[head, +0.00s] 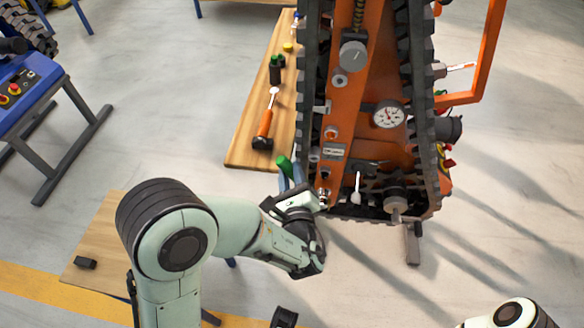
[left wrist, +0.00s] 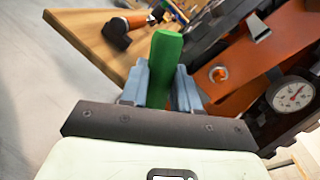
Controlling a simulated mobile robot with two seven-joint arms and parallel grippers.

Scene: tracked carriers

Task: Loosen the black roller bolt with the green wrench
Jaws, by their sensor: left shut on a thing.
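My left gripper (head: 291,180) is shut on the green wrench (head: 284,164), beside the lower left corner of the orange tracked carrier (head: 372,60). In the left wrist view the wrench's green handle (left wrist: 166,52) stands up between the two blue-grey fingers of the gripper (left wrist: 162,88). The wrench's head is hidden or too small to make out. Several bolts and fittings line the carrier's left side; I cannot tell which one is the black roller bolt, or whether the wrench touches it. My right gripper is out of view; only part of that arm shows at the lower right.
A wooden bench (head: 243,147) left of the carrier holds an orange-handled hammer (head: 265,123) and a dark green-topped bottle (head: 275,70). A pressure gauge (head: 389,115) sits on the carrier. A blue control stand (head: 25,90) is at the left. The floor between is clear.

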